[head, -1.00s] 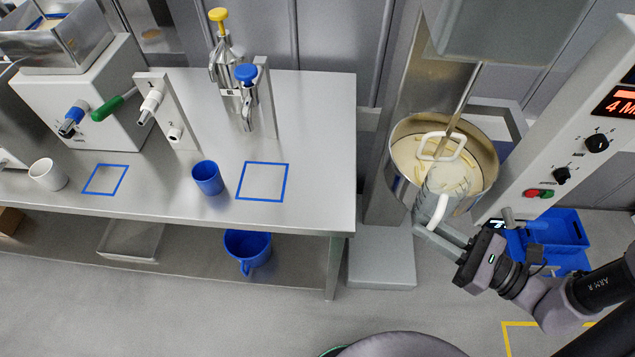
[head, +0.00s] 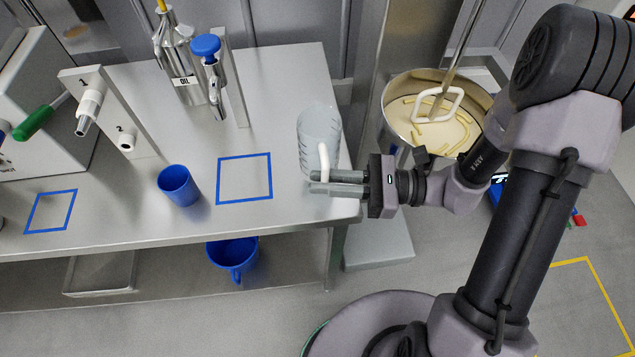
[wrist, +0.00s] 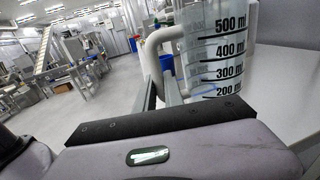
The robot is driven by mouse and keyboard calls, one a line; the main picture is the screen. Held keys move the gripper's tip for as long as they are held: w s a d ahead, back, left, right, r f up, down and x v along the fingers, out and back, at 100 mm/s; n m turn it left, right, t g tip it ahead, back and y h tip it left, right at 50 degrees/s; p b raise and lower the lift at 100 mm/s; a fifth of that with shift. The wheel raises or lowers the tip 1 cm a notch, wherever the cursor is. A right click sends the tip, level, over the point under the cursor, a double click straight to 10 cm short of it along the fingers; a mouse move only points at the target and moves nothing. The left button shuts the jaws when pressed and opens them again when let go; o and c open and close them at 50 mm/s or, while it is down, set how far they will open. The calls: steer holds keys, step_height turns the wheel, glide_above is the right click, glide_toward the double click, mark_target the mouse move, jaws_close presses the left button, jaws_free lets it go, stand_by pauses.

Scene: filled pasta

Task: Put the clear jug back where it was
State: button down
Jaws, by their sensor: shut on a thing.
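The clear jug (head: 319,128) has a white handle and dark measuring marks. My gripper (head: 318,182) is shut on its handle and holds the jug at the right end of the steel table, right of an empty blue taped square (head: 245,178). In the head view I cannot tell whether its base touches the table. In the wrist view the jug (wrist: 217,45) looks close to upright, with marks from 200 to 500 ml. The handle's lower part is hidden behind the fingers.
A blue cup (head: 178,186) stands left of the taped square. Another blue square (head: 51,211) is further left. A mixing bowl (head: 428,112) with pale mixture is at right. A blue jug (head: 233,256) is on the lower shelf.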

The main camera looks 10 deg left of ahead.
steer(key=shift+w+a+f, duration=0.15)
steer(key=shift+w+a, duration=0.35)
steer(key=shift+w, duration=0.35)
steer(key=f+b, duration=0.2)
steer(key=f, duration=0.1)
steer(key=shift+w+a+f+b, duration=0.2)
steer(key=shift+w+f+b, duration=0.1)
steer(key=shift+f+b, duration=0.1)
steer(key=shift+r, duration=0.2)
steer(key=shift+f, duration=0.15)
steer(key=c, duration=1.4)
jaws_free()
steer(key=shift+c, duration=0.2)
